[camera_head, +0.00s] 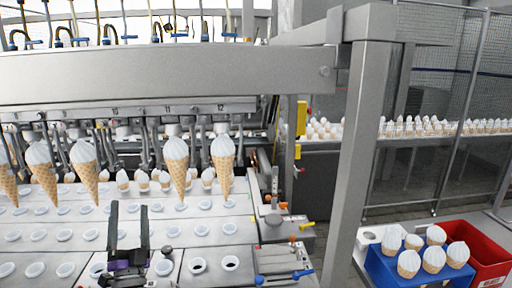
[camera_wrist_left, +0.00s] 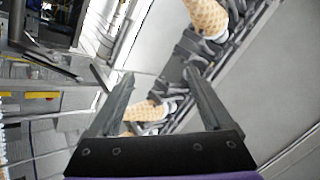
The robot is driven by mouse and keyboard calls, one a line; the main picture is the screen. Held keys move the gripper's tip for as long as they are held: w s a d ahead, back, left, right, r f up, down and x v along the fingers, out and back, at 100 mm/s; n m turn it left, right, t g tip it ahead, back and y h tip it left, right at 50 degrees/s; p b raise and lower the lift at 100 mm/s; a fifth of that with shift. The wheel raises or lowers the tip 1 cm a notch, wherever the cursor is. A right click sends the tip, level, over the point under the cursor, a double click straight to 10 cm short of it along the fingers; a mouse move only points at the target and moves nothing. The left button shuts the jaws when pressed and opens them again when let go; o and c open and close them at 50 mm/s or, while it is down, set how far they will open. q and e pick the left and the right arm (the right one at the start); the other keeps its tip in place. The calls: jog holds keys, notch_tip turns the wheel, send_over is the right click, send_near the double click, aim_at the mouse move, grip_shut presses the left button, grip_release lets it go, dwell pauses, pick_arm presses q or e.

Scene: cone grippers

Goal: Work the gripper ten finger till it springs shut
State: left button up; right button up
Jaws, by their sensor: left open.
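The plate marked 10 (camera_head: 115,109) sits on the machine's rail, left of the plate marked 11 (camera_head: 167,108). Grey metal gripper fingers (camera_head: 145,145) hang below in the gap between the hanging cones; whether finger ten stands open or shut is too small to tell. My left gripper (camera_head: 129,206) is open and empty, pointing up over the tray in front of and below this gap. In the left wrist view, my gripper's two fingers (camera_wrist_left: 159,75) stand apart, with a dark machine gripper (camera_wrist_left: 180,68) beyond them; I see no contact.
The slotted tray (camera_head: 215,222) lies below. A grey post (camera_head: 358,150) stands at right, near a blue crate (camera_head: 385,268) of cones and a red crate (camera_head: 490,250).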

pick_arm(q)
jog(key=s+d+f+n+g+h, duration=0.1)
jog(key=s+d+f+g+h, duration=0.1)
jog(key=s+d+f+g, duration=0.3)
jog(key=s+d+f+n+g+h, duration=0.1)
jog(key=f+n+g+h, duration=0.15)
jog(key=f, duration=0.45)
jog(key=s+d+f+n+g+h, duration=0.1)
jog(key=s+d+f+g, duration=0.1)
jog(key=s+f+g, duration=0.3)
jog(key=s+d+f+n+g+p, duration=0.1)
jog(key=s+d+f+n+g, duration=0.1)
jog(key=s+f+g, duration=0.5)
jog(key=s+d+f+h, duration=0.1)
jog(key=s+f, duration=0.5)
jog(key=s, duration=0.2)
jog(key=shift+s+d+n, duration=0.3)
jog(key=shift+s+n, duration=0.05)
jog(key=shift+s, duration=0.05)
jog(key=shift+g, duration=0.25)
jog(key=shift+c, duration=0.2)
